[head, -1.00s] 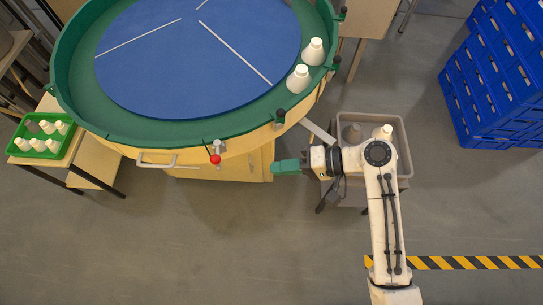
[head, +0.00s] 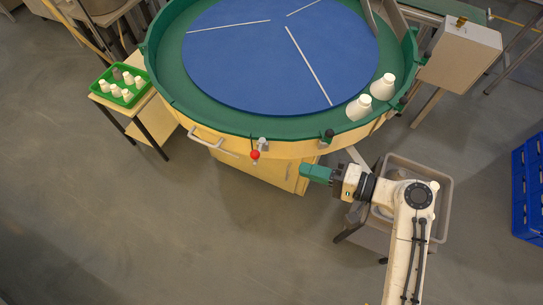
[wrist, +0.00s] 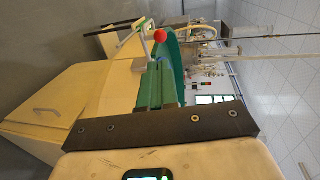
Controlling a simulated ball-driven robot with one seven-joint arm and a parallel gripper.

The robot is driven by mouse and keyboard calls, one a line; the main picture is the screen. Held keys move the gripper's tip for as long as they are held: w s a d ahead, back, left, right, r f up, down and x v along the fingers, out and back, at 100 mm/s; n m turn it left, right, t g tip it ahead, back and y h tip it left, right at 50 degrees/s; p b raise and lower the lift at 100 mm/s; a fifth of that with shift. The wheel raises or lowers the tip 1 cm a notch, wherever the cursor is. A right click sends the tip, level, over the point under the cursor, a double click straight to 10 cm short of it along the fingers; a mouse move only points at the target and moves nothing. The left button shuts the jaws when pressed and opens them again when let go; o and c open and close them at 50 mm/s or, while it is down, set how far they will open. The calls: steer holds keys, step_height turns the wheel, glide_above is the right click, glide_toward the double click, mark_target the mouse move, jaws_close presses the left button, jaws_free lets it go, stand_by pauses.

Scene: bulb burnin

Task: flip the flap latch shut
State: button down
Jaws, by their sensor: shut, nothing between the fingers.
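The latch with the red ball knob (head: 255,154) sits on the near rim of the round table, on a small metal bracket (head: 263,142). The knob hangs outward from the rim. My gripper (head: 303,171), with green fingers, is shut and empty to the right of the knob and apart from it. The exact position of the latch's flap is too small to tell.
The round table (head: 175,95) has a green rim, a blue disc and a rim handle (head: 206,139). White bulbs (head: 382,87) stand at its right. A grey bin (head: 446,200) is beside my arm. A green tray (head: 119,86) is at left. Floor at lower left is clear.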

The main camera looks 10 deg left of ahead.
steer(key=p, duration=0.2)
glide_toward(259, 148)
steer(key=s+a+r, duration=0.2)
steer(key=a, duration=0.3)
steer(key=shift+a, duration=0.3)
steer(key=shift+s+r, duration=0.1)
